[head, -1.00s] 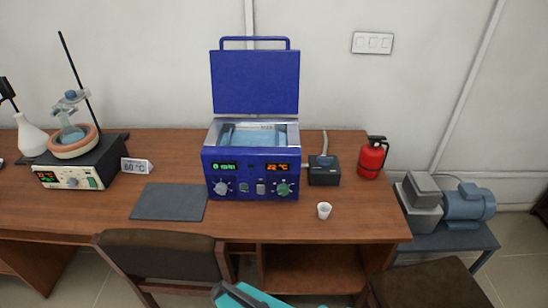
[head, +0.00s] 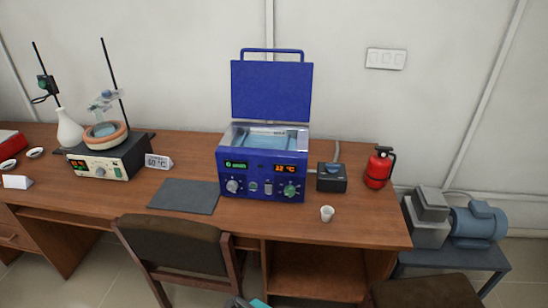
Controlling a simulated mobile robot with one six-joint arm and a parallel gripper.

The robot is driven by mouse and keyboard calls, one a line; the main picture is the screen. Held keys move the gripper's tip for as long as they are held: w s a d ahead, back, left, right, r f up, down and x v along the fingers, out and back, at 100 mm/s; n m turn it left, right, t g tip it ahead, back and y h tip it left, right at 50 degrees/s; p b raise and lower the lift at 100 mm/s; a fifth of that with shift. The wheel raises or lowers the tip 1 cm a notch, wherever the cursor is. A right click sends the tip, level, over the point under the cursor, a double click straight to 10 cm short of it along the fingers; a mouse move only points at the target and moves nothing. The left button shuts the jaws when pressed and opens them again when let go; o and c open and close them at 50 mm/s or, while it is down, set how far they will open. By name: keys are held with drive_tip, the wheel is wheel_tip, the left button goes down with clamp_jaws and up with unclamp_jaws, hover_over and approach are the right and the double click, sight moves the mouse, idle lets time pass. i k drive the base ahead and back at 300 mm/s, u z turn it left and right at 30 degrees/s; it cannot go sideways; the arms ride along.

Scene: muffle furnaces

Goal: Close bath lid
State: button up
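The blue water bath (head: 262,178) stands on the wooden desk, with water in its open steel basin and lit displays on its front. Its blue lid (head: 271,91) stands upright at the back edge, fully raised, with a bar handle (head: 272,51) along the top. A small grey and teal piece of my arm shows at the bottom edge of the head view. My gripper's fingers cannot be made out there. Nothing of mine is near the lid.
A small white cup (head: 327,214) stands at the desk's front right. A dark switch box (head: 332,178) and a red extinguisher (head: 379,168) stand right of the bath. A dark mat (head: 184,196) lies left. A chair (head: 176,257) stands in front of the desk.

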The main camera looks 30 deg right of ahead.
sight(261, 90)
drive_tip(key=z, duration=0.85)
drive_tip(key=k, duration=0.95)
drive_tip(key=u, duration=0.05)
drive_tip(key=i, duration=0.6)
